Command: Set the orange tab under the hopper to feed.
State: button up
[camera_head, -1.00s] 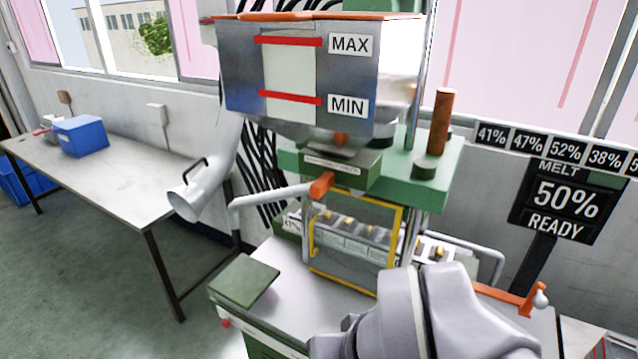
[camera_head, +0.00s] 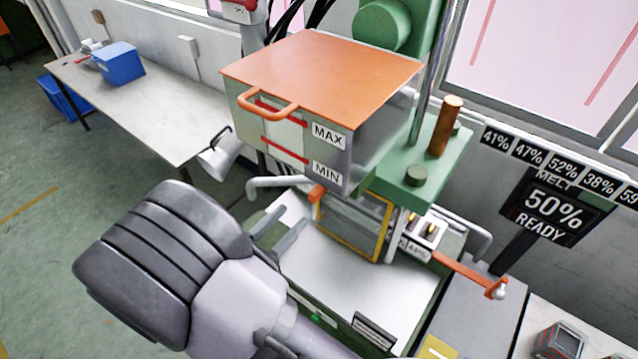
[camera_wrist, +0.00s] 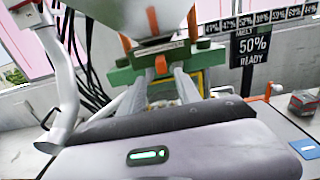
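The hopper (camera_head: 366,140) is a grey metal box with an orange lid and MAX and MIN marks, above the green machine. The small orange tab (camera_head: 317,192) sticks out beneath it at the front. In the wrist view the tab (camera_wrist: 161,64) shows on the green block under the hopper (camera_wrist: 150,14). My gripper (camera_head: 290,212) is in front of the machine, near the tab. In the wrist view my gripper's two fingers (camera_wrist: 161,78) are apart, with the tab ahead between them. No contact with the tab is visible. Whether the tab stands at feed is not readable.
A yellow-framed guard (camera_head: 352,228) stands below the hopper. A grey pipe (camera_head: 272,183) runs beside the tab. An orange lever (camera_head: 460,268) is at the right. The melt display (camera_head: 551,207) reads 50% READY. Black cables (camera_wrist: 92,62) hang at left in the wrist view.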

aim_at(311, 198)
jog(key=x, duration=1)
jog(key=shift+d, duration=0.2)
grip_shut()
dwell(0.8)
